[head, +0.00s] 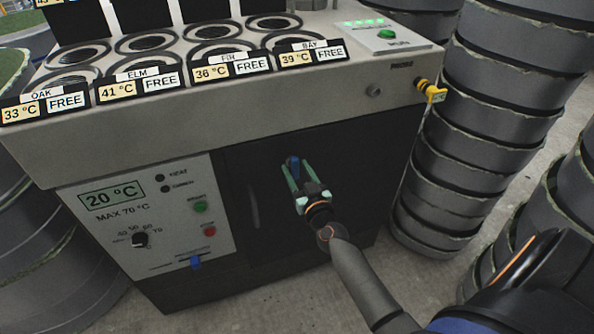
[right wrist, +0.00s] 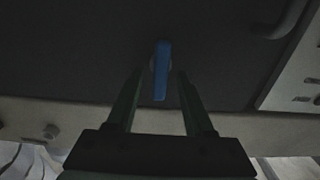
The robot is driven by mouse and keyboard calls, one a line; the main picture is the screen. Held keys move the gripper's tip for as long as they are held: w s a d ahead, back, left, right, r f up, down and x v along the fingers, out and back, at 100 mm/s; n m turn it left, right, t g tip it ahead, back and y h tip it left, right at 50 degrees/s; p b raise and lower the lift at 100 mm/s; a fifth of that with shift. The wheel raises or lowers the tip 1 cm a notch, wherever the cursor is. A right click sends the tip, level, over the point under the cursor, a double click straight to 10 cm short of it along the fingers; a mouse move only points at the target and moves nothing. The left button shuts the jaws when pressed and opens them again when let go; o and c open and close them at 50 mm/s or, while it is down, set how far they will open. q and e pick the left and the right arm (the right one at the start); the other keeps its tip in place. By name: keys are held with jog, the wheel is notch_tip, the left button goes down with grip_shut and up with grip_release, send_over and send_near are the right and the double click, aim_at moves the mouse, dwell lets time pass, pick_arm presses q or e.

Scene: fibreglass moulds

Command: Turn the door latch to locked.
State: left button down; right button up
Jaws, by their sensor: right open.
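The door latch (head: 294,165) is a small blue lever on the dark cabinet door (head: 345,150). In the right wrist view the latch (right wrist: 161,70) stands nearly upright in the picture, on a small round base. My right gripper (head: 297,170) is open, with its green fingers pointing at the door and one on each side of the latch. In the right wrist view dark gaps show between the lever and the fingers (right wrist: 160,80), so I see no grip on it. The fingers partly hide the latch in the head view. My left gripper is out of view.
A control panel (head: 140,215) with a knob, buttons and a blue slider (head: 195,262) is left of the door. A door handle (head: 253,205) stands out left of the latch. A yellow-tagged valve (head: 432,92) juts out at the upper right. Stacked grey rings (head: 470,150) stand close on the right.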

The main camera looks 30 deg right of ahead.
grip_shut()
dwell(0.5)
